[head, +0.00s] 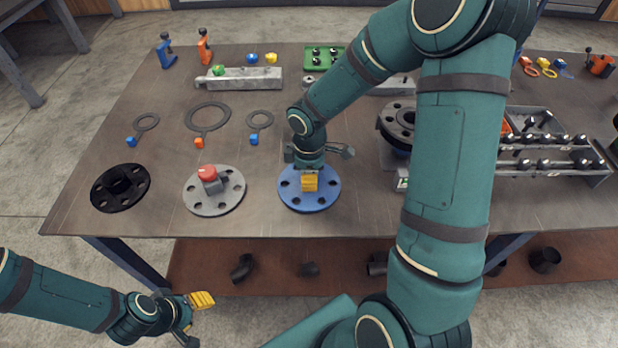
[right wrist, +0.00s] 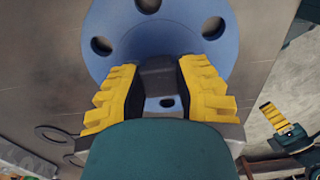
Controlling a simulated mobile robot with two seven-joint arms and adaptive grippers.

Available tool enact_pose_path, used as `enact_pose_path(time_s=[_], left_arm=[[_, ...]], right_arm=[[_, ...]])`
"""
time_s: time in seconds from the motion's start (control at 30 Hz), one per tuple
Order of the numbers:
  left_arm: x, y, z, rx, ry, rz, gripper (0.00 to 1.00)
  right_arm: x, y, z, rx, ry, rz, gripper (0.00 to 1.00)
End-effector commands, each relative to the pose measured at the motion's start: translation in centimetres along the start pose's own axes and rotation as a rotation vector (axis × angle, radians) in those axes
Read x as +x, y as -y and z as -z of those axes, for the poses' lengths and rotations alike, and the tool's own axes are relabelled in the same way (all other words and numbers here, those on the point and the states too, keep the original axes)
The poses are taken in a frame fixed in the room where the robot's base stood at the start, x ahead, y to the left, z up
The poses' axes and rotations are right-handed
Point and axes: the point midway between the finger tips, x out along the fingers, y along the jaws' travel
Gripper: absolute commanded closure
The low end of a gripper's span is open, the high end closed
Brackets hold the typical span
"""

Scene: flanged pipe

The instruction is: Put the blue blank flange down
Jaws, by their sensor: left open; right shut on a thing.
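The blue blank flange (head: 292,199) is a round disc with bolt holes at the front middle of the table. It looks flat at the table surface; whether a small gap is under it I cannot tell. My right gripper (head: 310,183) is above it, pointing down, shut on its dark central grip. In the right wrist view the yellow-padded fingers of my right gripper (right wrist: 160,98) stand on both sides of that grip, over the blue flange (right wrist: 122,22). My left gripper (head: 195,318) is open and empty, low in front of the table.
A grey flange with a red-topped handle (head: 214,190) lies left of the blue one, and a black flange (head: 121,187) farther left. Ring gaskets (head: 207,117) lie behind them. A pipe flange (head: 398,122) and a rack of bolts (head: 545,145) are at right. The front table edge is close.

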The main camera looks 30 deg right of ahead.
Motion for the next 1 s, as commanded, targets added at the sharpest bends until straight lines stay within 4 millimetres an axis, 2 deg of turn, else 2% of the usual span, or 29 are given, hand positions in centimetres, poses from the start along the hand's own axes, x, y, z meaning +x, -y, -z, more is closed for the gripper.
enact_pose_path(time_s=[0.37, 0.4, 0.47, 0.83, 1.0], left_arm=[[0.3, 0.1, 0.0, 0.0, -0.002, 0.0, 0.51], [0.3, 0.1, 0.1, 0.0, -0.002, 0.0, 0.51], [0.3, 0.1, 0.1, 0.0, -0.002, 0.0, 0.51], [0.0, 0.0, 0.1, 0.0, -0.001, 0.0, 0.51], [-0.7, -0.2, 0.0, 0.0, 0.002, 0.0, 0.51]], right_arm=[[0.4, -0.1, 0.1, 0.001, -0.002, -0.003, 1.0], [0.5, 0.0, 0.0, 0.001, -0.001, -0.001, 0.63], [0.5, 0.0, 0.0, 0.001, -0.001, -0.001, 0.45], [0.1, 0.0, 0.0, 0.001, -0.001, -0.002, 0.45], [-2.1, -0.1, 0.1, 0.002, -0.003, -0.005, 0.45]])
